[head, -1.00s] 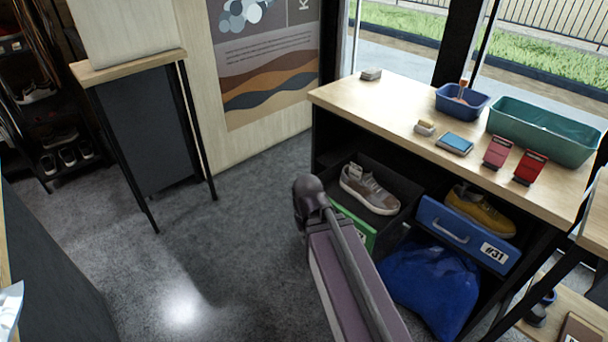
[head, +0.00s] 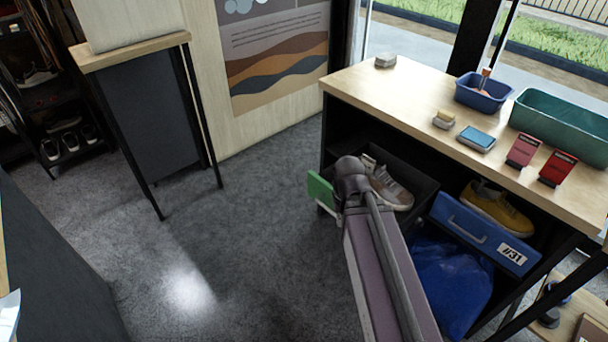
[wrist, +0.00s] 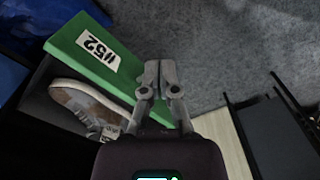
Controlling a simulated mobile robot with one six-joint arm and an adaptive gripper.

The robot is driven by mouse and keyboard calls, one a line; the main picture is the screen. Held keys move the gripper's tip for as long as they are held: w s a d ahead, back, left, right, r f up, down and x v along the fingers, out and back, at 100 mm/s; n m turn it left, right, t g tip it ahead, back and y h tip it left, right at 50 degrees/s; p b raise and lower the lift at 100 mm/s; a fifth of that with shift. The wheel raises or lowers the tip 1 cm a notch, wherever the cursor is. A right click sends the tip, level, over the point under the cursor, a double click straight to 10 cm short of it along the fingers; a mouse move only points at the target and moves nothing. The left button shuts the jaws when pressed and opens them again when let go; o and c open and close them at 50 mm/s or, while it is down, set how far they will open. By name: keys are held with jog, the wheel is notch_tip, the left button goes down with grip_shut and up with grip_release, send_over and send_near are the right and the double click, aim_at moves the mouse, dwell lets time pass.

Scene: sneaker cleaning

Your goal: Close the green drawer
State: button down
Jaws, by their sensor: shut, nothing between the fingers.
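The green drawer (head: 320,191) is pulled out of the left side of the dark shelf unit. In the wrist view the green front (wrist: 130,85) bears a white label reading #52, upside down. A grey-brown sneaker (head: 390,188) lies in the drawer and also shows in the wrist view (wrist: 85,103). My gripper (wrist: 158,66) is shut and empty, close to the front's right-hand part in the wrist view. I cannot tell whether it touches. The head view hides my fingers.
A blue drawer (head: 485,233) marked #31 holds a yellow shoe (head: 497,208), right of the green one. A blue bag (head: 455,285) sits below it. The wooden tabletop (head: 400,90) carries bins and small items. The grey floor (head: 250,230) to the left is clear.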

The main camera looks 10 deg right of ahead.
jog(key=shift+w, duration=0.1)
jog(key=w+a+n+t+h+b, duration=0.2)
jog(key=w+a+n+h, duration=0.1)
jog(key=w+a+n, duration=0.5)
jog(key=w+a+n+t+h+b, duration=0.3)
jog(key=w+a+n, duration=0.6)
jog(key=n, duration=0.8)
jog(key=w+h, duration=0.1)
jog(key=w, duration=0.2)
jog(key=shift+w, duration=0.2)
jog(key=shift+d+b, duration=0.15)
jog(key=shift+b, duration=0.15)
